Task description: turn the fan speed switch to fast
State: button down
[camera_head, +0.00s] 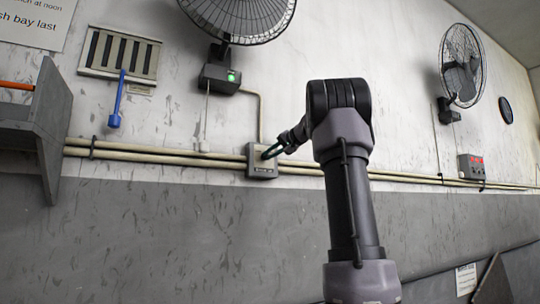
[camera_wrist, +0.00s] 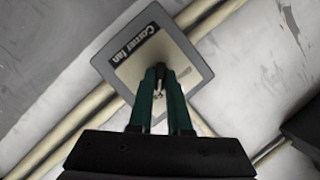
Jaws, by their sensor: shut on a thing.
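The fan switch (camera_head: 262,171) is a small grey box on the wall, with the beige pipes running by it. In the wrist view its plate (camera_wrist: 130,71) fills the middle and carries a label reading "Corner fan". My gripper (camera_head: 268,154) reaches it from the right. In the wrist view my gripper (camera_wrist: 159,80) has its green fingers closed on a small metal switch lever (camera_wrist: 158,95) on the plate. The fingers hide most of the lever, and I cannot read which speed it points to.
Another fan (camera_head: 462,65) hangs at right, over a red-marked box (camera_head: 471,167). A slotted panel with a blue lever (camera_head: 117,100) and a grey shelf (camera_head: 40,125) are at left.

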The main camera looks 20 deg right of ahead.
jog(key=shift+f, duration=0.1)
dwell(0.3)
jog(key=c, duration=0.9)
grip_release()
jog(key=shift+o, duration=0.2)
jog(key=v, duration=1)
jog(key=shift+s+d, duration=0.15)
jog(key=shift+s, duration=0.25)
